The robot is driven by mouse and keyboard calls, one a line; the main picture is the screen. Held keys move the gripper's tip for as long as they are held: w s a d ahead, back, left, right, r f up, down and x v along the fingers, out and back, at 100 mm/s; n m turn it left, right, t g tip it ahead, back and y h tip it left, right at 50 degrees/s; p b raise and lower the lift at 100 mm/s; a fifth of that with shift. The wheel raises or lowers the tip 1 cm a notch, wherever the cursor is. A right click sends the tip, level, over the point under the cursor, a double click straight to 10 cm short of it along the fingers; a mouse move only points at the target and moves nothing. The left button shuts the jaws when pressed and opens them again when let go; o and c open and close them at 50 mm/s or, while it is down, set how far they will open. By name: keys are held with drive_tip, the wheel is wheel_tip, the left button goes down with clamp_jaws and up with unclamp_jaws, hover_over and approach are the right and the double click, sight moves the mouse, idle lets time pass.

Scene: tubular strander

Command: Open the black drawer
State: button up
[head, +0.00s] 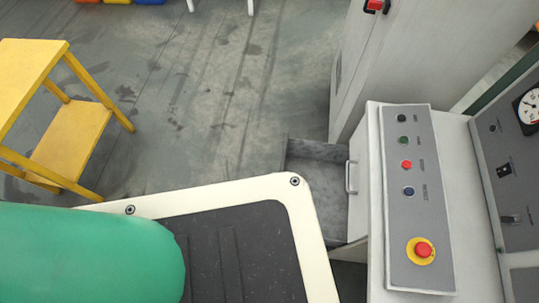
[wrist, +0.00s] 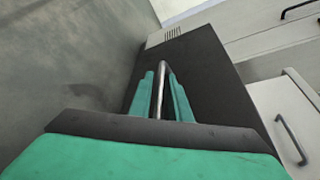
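The black drawer's dark front (wrist: 205,75) fills the middle of the wrist view, beside grey floor on the left. A slim metal handle (wrist: 161,88) stands out from it. My gripper (wrist: 161,82) has its two teal fingers on either side of this handle. Narrow dark gaps show between the bar and the fingers, so the gripper looks open around the handle, not clamped. In the head view a dark grey box shape (head: 316,178) juts out left of the console; I cannot tell how far any drawer is out. My gripper is outside the head view.
A pale panel with its own handle (wrist: 291,138) is close at right, also visible in the head view (head: 351,177). The console (head: 418,200) with buttons and a red emergency stop stands at right. A yellow step stool (head: 62,140) stands left. Floor between is clear.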

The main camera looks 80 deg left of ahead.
drive_tip(key=v, duration=1.1)
drive_tip(key=shift+w, duration=0.1)
idle(0.5)
